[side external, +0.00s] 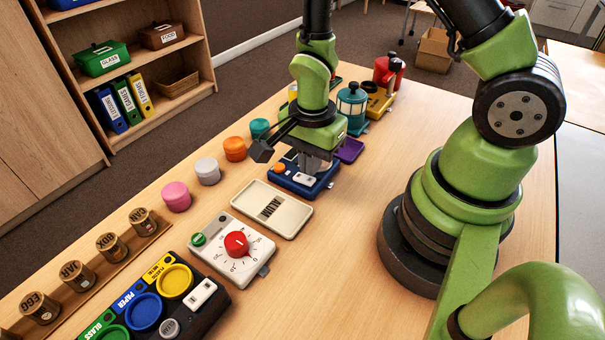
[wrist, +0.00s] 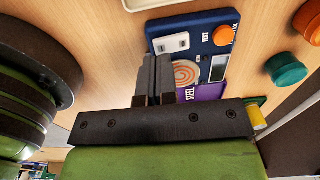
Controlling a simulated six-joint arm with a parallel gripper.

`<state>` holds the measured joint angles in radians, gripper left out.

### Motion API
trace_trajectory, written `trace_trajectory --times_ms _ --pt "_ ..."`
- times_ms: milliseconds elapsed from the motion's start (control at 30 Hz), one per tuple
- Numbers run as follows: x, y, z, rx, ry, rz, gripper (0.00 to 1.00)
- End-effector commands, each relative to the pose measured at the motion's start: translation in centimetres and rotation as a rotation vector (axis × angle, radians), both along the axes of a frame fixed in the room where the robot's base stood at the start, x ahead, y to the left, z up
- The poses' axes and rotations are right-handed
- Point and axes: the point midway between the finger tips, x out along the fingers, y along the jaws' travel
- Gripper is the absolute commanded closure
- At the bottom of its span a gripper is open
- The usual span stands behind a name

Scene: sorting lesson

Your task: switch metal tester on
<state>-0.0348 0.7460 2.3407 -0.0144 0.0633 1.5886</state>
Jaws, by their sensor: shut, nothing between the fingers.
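The metal tester is a dark blue box (side external: 297,188) on the table in the side view, with a white rocker switch (side external: 304,180) and an orange round button or lamp (side external: 279,168). In the wrist view the blue tester (wrist: 197,30) shows its white switch (wrist: 171,43), orange button or lamp (wrist: 224,36), a coil disc (wrist: 187,73) and a small display (wrist: 218,67). My gripper (side external: 311,167) is low over the tester, close to the switch. In the wrist view my gripper (wrist: 153,60) has its fingers together and empty, beside the coil. I cannot tell contact or the switch's position.
A cream ALUM tray (side external: 291,228) lies next to the tester, and a purple STEEL tray (wrist: 212,90) is on its other side. A white dial box with a red knob (side external: 236,244) and several coloured jars stand nearby. Table between the tester and my base is clear.

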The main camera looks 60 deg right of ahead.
Motion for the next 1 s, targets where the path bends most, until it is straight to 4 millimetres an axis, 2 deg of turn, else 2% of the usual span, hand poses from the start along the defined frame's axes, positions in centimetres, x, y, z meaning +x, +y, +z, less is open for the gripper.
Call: trace_trajectory --times_ms 1000 --pt "0.03 0.0 -0.9 0.0 0.0 0.0 1.0"
